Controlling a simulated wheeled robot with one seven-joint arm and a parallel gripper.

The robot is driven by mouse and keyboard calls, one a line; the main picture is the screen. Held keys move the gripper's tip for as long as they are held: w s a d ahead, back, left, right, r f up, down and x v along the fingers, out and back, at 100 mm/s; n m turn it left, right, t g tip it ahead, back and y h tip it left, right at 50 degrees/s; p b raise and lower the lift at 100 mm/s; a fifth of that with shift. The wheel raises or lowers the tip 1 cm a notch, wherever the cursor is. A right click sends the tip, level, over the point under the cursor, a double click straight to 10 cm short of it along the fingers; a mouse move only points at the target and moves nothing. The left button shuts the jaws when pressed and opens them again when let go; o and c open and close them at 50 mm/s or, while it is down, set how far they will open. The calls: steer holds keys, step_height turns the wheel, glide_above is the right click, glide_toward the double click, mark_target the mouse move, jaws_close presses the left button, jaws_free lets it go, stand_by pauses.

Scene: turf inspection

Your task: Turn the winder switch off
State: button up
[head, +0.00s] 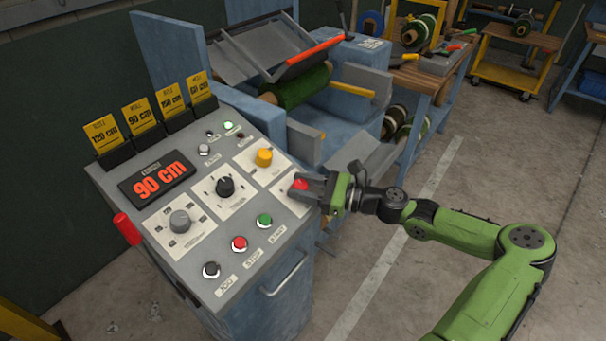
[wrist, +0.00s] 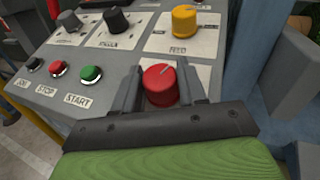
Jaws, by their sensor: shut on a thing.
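The control panel (head: 205,262) stands at the left in the head view, a grey sloped top on a blue cabinet. A red rotary knob (head: 299,184) sits at the panel's right edge, on a white plate. It also shows in the wrist view (wrist: 160,85), with a pale pointer line on top that slants to the upper right. My gripper (head: 302,187) is around this knob, one finger on each side, shut on it. The knob's label is hidden by my gripper, so I cannot read which switch it is.
A yellow knob (head: 264,157), a black knob (head: 225,187) and a grey knob (head: 180,221) are close by. Green (head: 264,220) and red (head: 239,243) buttons line the front edge. The blue machine with a green turf roll (head: 298,88) stands behind. The floor at right is open.

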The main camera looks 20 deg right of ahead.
steer(key=n+g+p, duration=0.1)
steer(key=n+g+y+p, duration=0.1)
steer(key=n+g+p, duration=0.2)
steer(key=g, duration=0.1)
steer(key=shift+w+r+n+y, duration=0.15)
steer(key=shift+r+n+y, duration=0.15)
steer(key=shift+r, duration=0.05)
steer(key=n+g+p, duration=0.2)
steer(key=n+g, duration=0.2)
steer(key=g, duration=0.1)
steer(key=shift+a+f, duration=0.1)
steer(key=n+g+h, duration=0.1)
steer(key=n+g, duration=0.3)
steer(key=shift+w+f+h, duration=0.15)
steer(key=shift+h, duration=0.25)
steer(key=shift+n+g+h+b, duration=0.8)
steer(key=shift+n+g+h, duration=0.2)
steer(key=shift+n+g, duration=0.45)
steer(key=o, duration=0.6)
steer(key=shift+f, duration=0.1)
steer(key=o, duration=0.4)
steer(key=shift+a, duration=0.2)
steer(key=shift+d, duration=0.15)
